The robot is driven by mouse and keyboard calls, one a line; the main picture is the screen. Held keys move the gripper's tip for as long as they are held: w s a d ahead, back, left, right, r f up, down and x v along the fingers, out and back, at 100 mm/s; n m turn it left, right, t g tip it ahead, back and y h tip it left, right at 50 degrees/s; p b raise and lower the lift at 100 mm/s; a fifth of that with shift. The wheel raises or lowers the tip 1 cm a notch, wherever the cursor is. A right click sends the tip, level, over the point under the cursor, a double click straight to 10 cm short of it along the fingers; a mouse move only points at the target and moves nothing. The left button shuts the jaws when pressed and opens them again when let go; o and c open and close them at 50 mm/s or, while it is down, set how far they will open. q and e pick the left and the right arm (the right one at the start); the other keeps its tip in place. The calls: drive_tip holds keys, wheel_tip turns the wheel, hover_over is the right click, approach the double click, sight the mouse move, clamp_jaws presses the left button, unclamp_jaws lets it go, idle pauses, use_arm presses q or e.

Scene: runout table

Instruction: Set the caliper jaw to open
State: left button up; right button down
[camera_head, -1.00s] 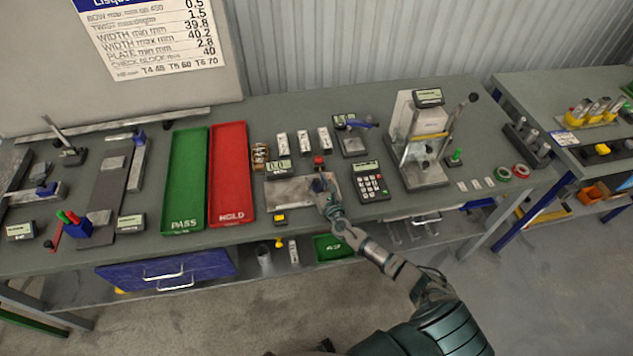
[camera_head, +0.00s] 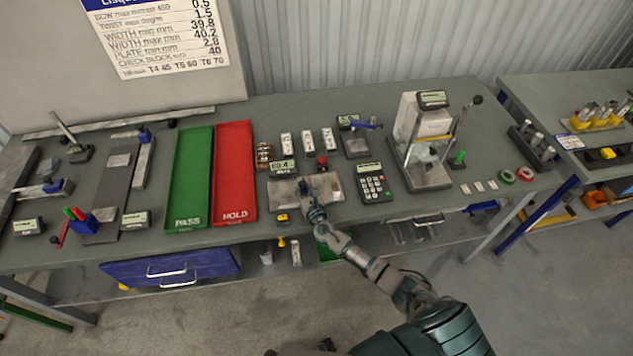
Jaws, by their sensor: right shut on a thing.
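The caliper shows as a small grey display (camera_head: 282,168) at the back edge of a pale metal plate (camera_head: 332,186) in the middle of the bench. Its readout looks like 80.4, though the digits are small. My right gripper (camera_head: 303,187) reaches in from the lower right and is shut over the plate, just in front of the display. It is shut on what seems to be the caliper jaw, which the fingers mostly hide. A red knob (camera_head: 321,161) stands behind the plate, apart from the gripper. My left gripper is not in view.
A red HOLD tray (camera_head: 234,180) and a green PASS tray (camera_head: 188,185) lie left of the plate. Several white blocks (camera_head: 307,141) stand behind.

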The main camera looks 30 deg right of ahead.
drive_tip(key=shift+w+a, duration=0.2)
drive_tip(key=shift+a, duration=0.4)
drive_tip(key=shift+w+a, duration=0.15)
drive_tip(key=shift+a, duration=0.4)
drive_tip(key=c, duration=1)
unclamp_jaws()
drive_tip(key=shift+d, duration=0.1)
drive_tip(key=shift+s, duration=0.25)
drive_tip(key=s, duration=1.1)
drive_tip(key=shift+s+a+f, duration=0.1)
drive_tip(key=shift+s+a, duration=0.15)
